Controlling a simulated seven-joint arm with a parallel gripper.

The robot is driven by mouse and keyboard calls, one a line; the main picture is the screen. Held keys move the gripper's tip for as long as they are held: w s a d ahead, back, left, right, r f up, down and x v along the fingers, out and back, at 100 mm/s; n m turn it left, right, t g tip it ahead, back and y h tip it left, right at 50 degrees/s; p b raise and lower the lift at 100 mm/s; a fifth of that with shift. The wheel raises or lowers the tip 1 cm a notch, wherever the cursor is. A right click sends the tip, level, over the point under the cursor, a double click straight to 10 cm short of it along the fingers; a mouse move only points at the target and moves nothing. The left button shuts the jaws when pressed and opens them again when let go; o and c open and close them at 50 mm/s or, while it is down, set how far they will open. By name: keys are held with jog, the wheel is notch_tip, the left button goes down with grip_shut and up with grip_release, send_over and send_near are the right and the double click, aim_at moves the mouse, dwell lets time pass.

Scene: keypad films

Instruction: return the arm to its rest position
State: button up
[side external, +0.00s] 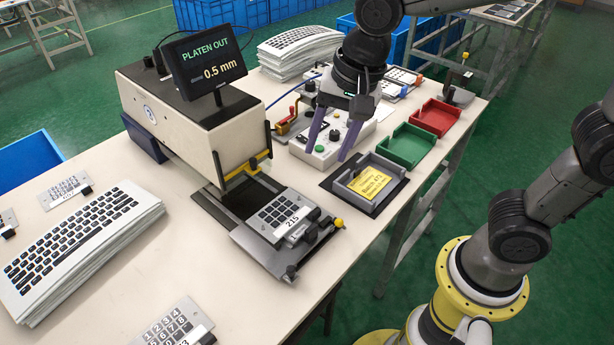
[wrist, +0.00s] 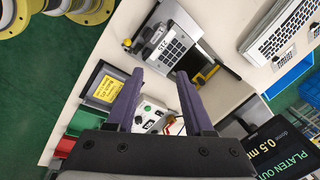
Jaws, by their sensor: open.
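My gripper (side external: 335,137) is open and empty, with its two purple fingers pointing down above the table. It hangs over the white control box (side external: 325,143), just behind the grey tray with the yellow card (side external: 369,184). In the wrist view the fingers of my gripper (wrist: 163,98) stand wide apart with nothing between them. The platen (side external: 285,222) is slid out of the press (side external: 195,115) and carries a keypad film with a tag reading 215. The press display (side external: 205,62) reads "PLATEN OUT 0.5 mm".
A green tray (side external: 405,146) and a red tray (side external: 436,117) stand at the right table edge. Stacks of keyboard films lie at the front left (side external: 75,245) and at the back (side external: 298,50). Loose keypad plates lie on the left. Blue crates (side external: 222,12) stand behind the table.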

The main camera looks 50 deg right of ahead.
jog(key=s+d+r+n+t, duration=0.3)
jog(key=s+d+r, duration=0.1)
jog(key=s+d, duration=0.45)
jog(key=s+d+f+n+h, duration=0.1)
jog(key=s+f+n, duration=0.3)
jog(key=n, duration=0.4)
jog(key=shift+s+d, duration=0.5)
jog(key=shift+d, duration=0.2)
jog(key=shift+r, duration=0.1)
dwell(1.3)
